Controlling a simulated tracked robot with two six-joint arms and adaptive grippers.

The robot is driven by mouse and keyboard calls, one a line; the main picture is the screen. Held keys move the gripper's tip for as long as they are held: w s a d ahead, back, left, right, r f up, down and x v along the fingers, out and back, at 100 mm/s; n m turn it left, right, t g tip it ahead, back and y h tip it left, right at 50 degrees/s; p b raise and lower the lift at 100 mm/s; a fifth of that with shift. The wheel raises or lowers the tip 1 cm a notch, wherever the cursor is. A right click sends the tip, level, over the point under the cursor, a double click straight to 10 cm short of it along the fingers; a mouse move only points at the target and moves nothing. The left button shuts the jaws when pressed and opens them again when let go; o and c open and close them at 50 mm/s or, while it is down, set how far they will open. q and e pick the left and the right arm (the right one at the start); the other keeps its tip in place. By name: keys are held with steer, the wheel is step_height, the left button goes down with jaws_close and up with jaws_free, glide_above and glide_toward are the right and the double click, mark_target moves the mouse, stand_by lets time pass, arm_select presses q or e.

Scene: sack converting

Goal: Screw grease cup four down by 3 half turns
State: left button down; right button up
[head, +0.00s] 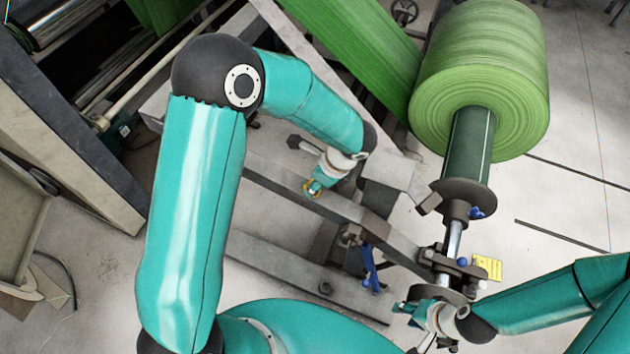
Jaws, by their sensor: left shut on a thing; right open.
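My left gripper (316,184) is at the grey beam of the unwind stand, its teal fingers shut on a small grease cup (312,192). Only a yellowish edge of the cup shows between the fingertips. The fingers hide the rest, so I cannot tell its number or how far down it sits. My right gripper (408,308) is open at the lower right, below the near end of the roll's shaft. I cannot make out anything between its fingers.
A large green roll (480,80) sits on a shaft (453,240) at the right. A yellow tag (488,268) and a blue knob (462,261) are near the shaft's end. A blue handle (371,268) hangs below the grey beam (270,175). The floor at right is mostly clear.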

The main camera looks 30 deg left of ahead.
arm_select(q)
steer(key=shift+w+m, duration=0.15)
steer(key=shift+m, duration=0.45)
steer(key=c, duration=0.8)
jaws_free()
steer(key=shift+o, duration=0.2)
steer(key=shift+r, duration=0.15)
steer(key=v, duration=1.1)
steer(key=shift+d+r, duration=0.25)
steer(key=shift+r, duration=0.05)
steer(key=shift+s, duration=0.25)
